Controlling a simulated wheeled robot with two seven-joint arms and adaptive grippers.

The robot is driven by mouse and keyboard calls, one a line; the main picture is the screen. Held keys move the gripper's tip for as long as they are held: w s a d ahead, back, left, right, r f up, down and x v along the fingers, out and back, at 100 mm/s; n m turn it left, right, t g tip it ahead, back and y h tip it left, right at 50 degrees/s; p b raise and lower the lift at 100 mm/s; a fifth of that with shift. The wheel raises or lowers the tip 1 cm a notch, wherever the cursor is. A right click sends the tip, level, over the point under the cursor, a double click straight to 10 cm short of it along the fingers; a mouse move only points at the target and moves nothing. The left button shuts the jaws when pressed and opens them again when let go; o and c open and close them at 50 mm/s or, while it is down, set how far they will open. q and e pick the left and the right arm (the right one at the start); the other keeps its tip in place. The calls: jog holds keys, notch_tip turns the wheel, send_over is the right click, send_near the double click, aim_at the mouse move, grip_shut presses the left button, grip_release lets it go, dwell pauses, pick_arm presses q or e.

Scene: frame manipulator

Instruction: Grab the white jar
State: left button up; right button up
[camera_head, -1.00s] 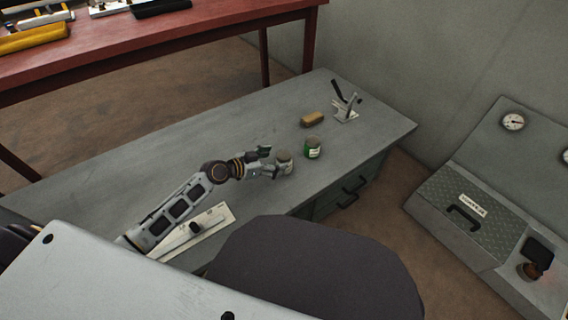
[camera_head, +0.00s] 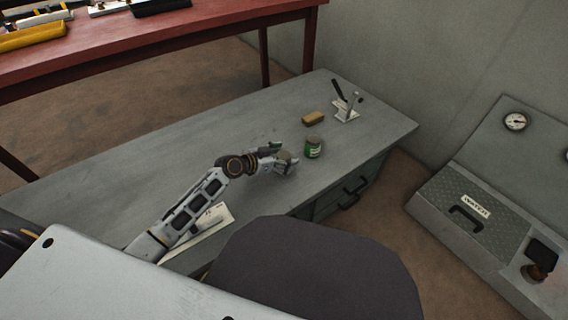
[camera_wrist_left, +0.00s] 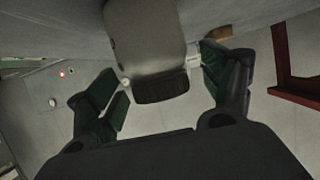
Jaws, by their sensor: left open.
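The white jar (camera_wrist_left: 148,38) fills the upper middle of the left wrist view, with its dark lid (camera_wrist_left: 162,88) toward the lower side of that picture. My left gripper (camera_wrist_left: 168,88) is open, with one green-padded finger on each side of the jar. A gap shows beside the lid; whether a finger touches the body is unclear. In the head view my left gripper (camera_head: 280,157) is at the grey desk's front part, and the jar (camera_head: 286,155) is mostly hidden by it. My right gripper is not in view.
A green jar (camera_head: 313,148) stands close to the right of the gripper on the grey desk (camera_head: 215,130). A flat white board (camera_head: 205,238) lies under my forearm. A dark chair (camera_head: 310,265) stands in front.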

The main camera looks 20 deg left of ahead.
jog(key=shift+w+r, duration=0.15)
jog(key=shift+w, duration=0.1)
pick_arm(q)
jog(key=shift+c, duration=1.3)
jog(key=c, duration=1)
jog(key=shift+c, duration=0.2)
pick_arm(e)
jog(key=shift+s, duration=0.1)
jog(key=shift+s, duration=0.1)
pick_arm(q)
jog(key=shift+r, duration=0.15)
